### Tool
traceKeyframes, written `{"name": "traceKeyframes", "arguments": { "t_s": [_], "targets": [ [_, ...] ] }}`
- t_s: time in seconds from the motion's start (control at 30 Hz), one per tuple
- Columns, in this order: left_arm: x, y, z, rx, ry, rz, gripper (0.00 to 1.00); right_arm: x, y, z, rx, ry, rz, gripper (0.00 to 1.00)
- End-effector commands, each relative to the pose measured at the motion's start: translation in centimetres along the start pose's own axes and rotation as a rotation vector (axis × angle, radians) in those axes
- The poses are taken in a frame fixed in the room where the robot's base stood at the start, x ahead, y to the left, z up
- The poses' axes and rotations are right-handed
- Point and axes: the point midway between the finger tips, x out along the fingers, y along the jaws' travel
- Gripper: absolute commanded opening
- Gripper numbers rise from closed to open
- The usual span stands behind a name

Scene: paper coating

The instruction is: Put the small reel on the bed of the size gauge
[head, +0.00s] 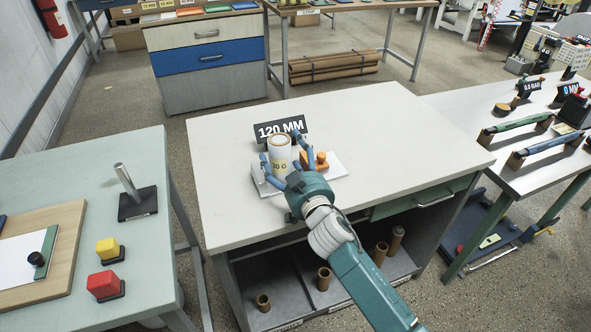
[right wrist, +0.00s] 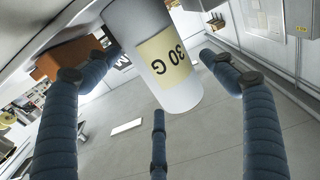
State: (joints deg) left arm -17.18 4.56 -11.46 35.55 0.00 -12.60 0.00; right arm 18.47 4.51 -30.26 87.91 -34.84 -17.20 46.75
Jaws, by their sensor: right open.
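The small reel (head: 279,151) is white with a brown core end and a yellow label ending in "0 G". It stands upright at the bed of the size gauge (head: 333,170), a pale plate with an orange part (head: 314,160) and a "120 MM" sign (head: 280,129) behind. Whether the reel's base touches the bed is hidden. My right gripper (head: 284,160) is open, its blue fingers spread around the reel. In the right wrist view the reel (right wrist: 155,60) shows between the spread fingers (right wrist: 160,95), with gaps visible. My left gripper is out of view.
The white table (head: 400,135) is clear around the gauge. Brown tubes (head: 323,279) stand on the shelf below. A green table (head: 140,260) at left holds yellow and red buttons and a post. A right table (head: 490,100) holds rollers.

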Motion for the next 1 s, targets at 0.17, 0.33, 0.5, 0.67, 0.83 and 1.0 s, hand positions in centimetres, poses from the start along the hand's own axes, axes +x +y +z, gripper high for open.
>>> {"name": "traceKeyframes", "arguments": {
  "t_s": [0.17,0.33,0.5,0.67,0.83,1.0],
  "targets": [
    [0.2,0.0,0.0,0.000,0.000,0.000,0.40,-4.0,0.0,0.2,0.000,-0.001,-0.001,0.83],
    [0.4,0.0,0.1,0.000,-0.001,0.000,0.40,-7.4,0.0,0.1,0.000,-0.001,-0.001,0.83],
    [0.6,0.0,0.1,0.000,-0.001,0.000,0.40,-9.5,0.0,0.0,-0.001,0.001,0.000,0.83],
    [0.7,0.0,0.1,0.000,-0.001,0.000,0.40,-10.2,0.0,0.0,-0.002,0.000,0.000,0.83],
    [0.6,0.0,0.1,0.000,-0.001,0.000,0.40,-10.2,0.0,-0.1,-0.002,0.000,0.000,0.83],
    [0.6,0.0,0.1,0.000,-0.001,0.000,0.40,-10.2,0.0,-0.1,-0.002,0.001,0.000,0.83]
  ]
}}
